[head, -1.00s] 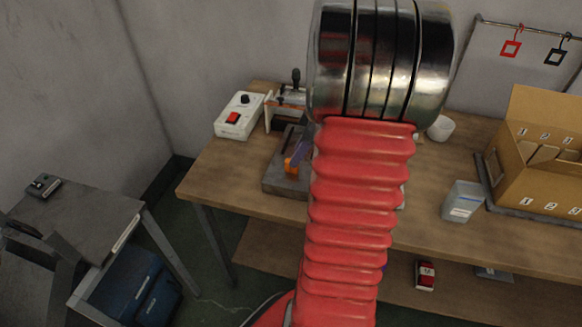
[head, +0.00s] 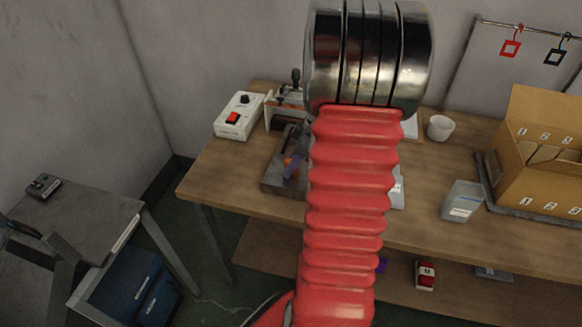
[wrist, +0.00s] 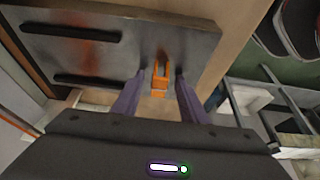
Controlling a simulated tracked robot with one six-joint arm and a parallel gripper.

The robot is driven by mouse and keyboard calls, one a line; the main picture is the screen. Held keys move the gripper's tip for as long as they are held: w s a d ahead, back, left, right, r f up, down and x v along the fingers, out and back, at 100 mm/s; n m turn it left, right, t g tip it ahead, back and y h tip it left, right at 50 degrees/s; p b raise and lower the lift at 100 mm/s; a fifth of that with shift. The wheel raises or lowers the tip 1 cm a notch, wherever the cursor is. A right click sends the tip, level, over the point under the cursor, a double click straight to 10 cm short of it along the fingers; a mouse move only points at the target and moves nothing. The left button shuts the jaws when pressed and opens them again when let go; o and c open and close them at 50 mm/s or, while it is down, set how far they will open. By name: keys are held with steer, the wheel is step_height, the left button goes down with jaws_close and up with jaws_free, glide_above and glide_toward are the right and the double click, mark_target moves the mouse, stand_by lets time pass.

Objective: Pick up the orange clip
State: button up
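The orange clip (wrist: 160,80) lies near the edge of a grey metal plate (wrist: 195,40) in the wrist view. My gripper (wrist: 158,80) is open, with its two purple fingers one on each side of the clip. I cannot tell whether either finger touches it. My red arm hides the right part of the plate there.
A white box with a red switch (head: 233,117) stands on the wooden table (head: 215,168) behind the plate, beside a small press (head: 287,98). To the right are a white cup (head: 440,127), a grey container (head: 462,201) and a cardboard box (head: 540,165).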

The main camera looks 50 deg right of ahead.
steer(key=shift+c, duration=0.4)
jaws_close()
steer(key=shift+r, duration=0.1)
step_height(320, 180, up, 10)
steer(key=shift+f, duration=0.1)
stand_by(0.5)
stand_by(0.5)
